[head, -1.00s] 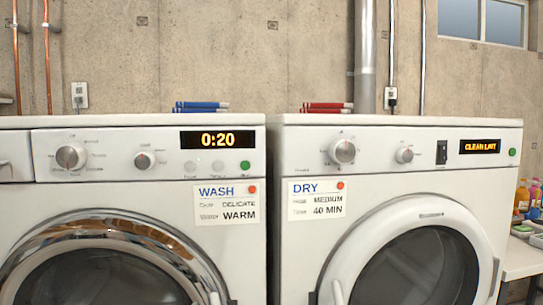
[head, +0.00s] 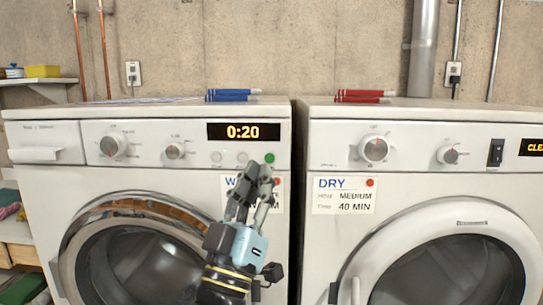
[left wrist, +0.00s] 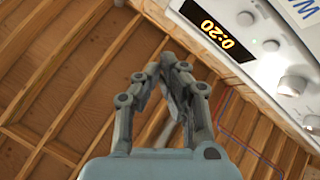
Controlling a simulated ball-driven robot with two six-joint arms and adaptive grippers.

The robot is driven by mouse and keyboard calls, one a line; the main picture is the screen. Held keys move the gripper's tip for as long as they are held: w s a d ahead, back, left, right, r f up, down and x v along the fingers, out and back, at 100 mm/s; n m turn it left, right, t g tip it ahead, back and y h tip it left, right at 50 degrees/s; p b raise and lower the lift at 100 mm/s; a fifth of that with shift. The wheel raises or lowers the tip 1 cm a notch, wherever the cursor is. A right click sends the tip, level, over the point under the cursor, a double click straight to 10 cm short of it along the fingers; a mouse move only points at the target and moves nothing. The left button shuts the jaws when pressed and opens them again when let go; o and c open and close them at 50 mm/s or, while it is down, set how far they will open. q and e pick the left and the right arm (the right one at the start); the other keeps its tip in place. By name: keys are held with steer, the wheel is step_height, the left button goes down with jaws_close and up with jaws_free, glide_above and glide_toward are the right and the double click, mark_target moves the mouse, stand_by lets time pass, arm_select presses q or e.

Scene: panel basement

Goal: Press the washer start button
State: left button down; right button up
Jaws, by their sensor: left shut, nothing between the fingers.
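The white washer (head: 55,201) stands on the left, its amber display (head: 243,132) reading 0:20. A round green button (head: 269,158) is at the right end of its control panel, beside two pale buttons (head: 216,157). My left gripper (head: 263,172) is shut and empty, pointing up, its fingertips just below the green button in the picture and over the WASH card (head: 228,182), which it mostly hides. I cannot tell whether it touches the panel. In the left wrist view, the closed fingers (left wrist: 168,62) show apart from the display (left wrist: 217,35); the green button is out of frame.
The dryer (head: 325,240) stands to the right across a narrow gap, with its DRY card (head: 343,195). Blue pens (head: 230,95) and red pens (head: 362,96) lie on the machine tops. A shelf with a yellow box (head: 42,71) is at the left.

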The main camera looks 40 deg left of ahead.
mark_target(270, 158)
arm_select(q)
steer(key=w+a+b, duration=0.1)
steer(key=w+a, duration=0.3)
steer(key=w, duration=0.3)
steer(key=shift+w+a+b, duration=0.3)
stand_by(0.8)
steer(key=shift+w, duration=0.1)
stand_by(0.6)
steer(key=shift+w+a, duration=0.25)
